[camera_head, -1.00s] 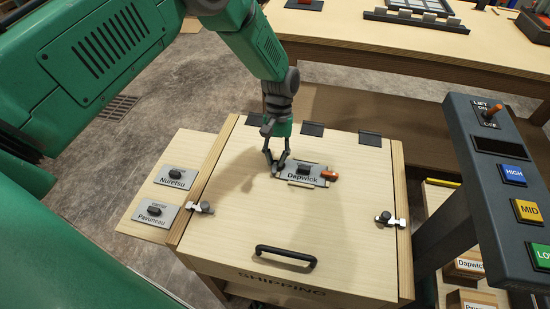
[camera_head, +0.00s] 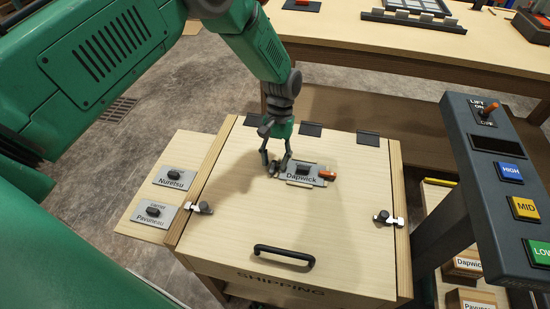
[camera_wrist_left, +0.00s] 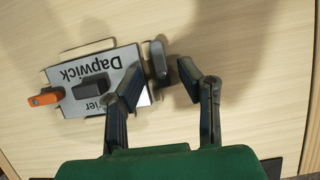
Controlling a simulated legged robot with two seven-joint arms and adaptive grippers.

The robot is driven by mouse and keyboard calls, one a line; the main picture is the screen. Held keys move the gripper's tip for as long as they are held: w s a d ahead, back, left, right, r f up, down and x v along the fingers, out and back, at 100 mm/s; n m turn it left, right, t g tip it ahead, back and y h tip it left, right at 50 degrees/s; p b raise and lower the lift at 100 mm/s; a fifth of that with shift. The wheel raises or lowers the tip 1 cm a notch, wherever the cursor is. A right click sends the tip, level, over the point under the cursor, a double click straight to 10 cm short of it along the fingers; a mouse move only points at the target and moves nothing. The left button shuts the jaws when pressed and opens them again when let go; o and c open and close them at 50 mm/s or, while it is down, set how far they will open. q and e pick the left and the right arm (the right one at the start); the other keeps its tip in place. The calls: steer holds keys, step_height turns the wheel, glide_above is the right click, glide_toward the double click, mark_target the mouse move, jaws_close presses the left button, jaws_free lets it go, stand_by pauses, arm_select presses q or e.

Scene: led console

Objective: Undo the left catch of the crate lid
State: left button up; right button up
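The crate lid (camera_head: 330,225) is pale wood, closed, with a black handle (camera_head: 285,256) near its front edge. The left catch (camera_head: 201,207) is a small metal latch with a dark knob at the lid's left edge. A similar right catch (camera_head: 387,218) sits at the right edge. My left gripper (camera_head: 275,172) points down over the back of the lid, beside the "Dapwick" plate, up and right of the left catch. In the left wrist view its fingers (camera_wrist_left: 160,72) are apart. A dark rounded piece between them is unclear. The left catch is outside that view. My right gripper is not visible.
The Dapwick plate (camera_head: 302,175) has a dark knob and an orange end. Nuretsu (camera_head: 174,178) and Pavuneau (camera_head: 154,214) plates lie on the left side board. A dark button console (camera_head: 500,160) stands at right. A long workbench (camera_head: 400,50) is behind.

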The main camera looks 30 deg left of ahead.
arm_select(q)
steer(key=shift+w, duration=0.1)
steer(key=shift+w+a+r, duration=0.1)
steer(key=shift+w+r, duration=0.1)
steer(key=shift+r, duration=0.15)
steer(key=d+v, duration=0.1)
steer(key=v, duration=1)
steer(key=shift+a, duration=0.4)
steer(key=shift+r, duration=0.15)
